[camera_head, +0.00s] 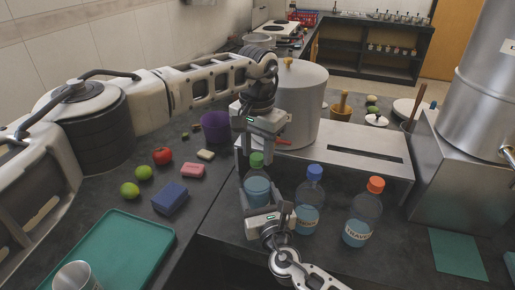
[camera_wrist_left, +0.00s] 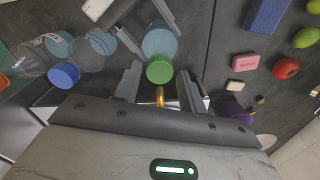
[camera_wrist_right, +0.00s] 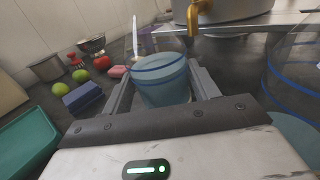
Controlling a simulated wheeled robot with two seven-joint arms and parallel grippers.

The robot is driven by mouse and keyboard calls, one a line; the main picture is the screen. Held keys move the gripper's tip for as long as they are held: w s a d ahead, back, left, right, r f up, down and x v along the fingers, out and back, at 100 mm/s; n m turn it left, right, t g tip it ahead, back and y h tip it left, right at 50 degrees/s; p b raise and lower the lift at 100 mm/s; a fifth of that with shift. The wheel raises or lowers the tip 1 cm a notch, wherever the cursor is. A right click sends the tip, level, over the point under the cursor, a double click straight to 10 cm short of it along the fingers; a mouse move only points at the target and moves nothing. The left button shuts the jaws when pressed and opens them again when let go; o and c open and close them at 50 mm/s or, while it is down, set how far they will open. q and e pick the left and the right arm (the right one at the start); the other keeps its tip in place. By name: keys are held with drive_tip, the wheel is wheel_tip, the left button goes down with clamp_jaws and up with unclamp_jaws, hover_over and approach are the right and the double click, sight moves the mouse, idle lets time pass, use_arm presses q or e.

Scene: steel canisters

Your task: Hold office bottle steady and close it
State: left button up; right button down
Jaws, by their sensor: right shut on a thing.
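The bottle with a green cap (camera_head: 257,159) stands on the dark counter, with blue-tinted contents. My right gripper (camera_head: 257,196) is shut around its body; the right wrist view shows the bottle (camera_wrist_right: 162,82) between the fingers. My left gripper (camera_head: 260,147) is above it, pointing down. In the left wrist view the green cap (camera_wrist_left: 160,72) lies between the spread left fingers, with gaps on both sides. Whether the cap is fully tightened cannot be told. A blue-capped bottle (camera_head: 308,201) and an orange-capped bottle (camera_head: 363,217) stand to the right. The held bottle's label is hidden.
A metal stand (camera_head: 340,158) with a large pot (camera_head: 292,105) is close behind the bottles. A blue block (camera_head: 170,198), a pink bar (camera_head: 192,171), a tomato (camera_head: 162,156), limes (camera_head: 130,190) and a green tray (camera_head: 115,252) lie left. A purple bowl (camera_head: 215,127) is behind.

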use_arm(q)
drive_tip(key=shift+o, duration=0.3)
drive_tip(key=shift+r, duration=2.25)
drive_tip(key=shift+c, duration=0.2)
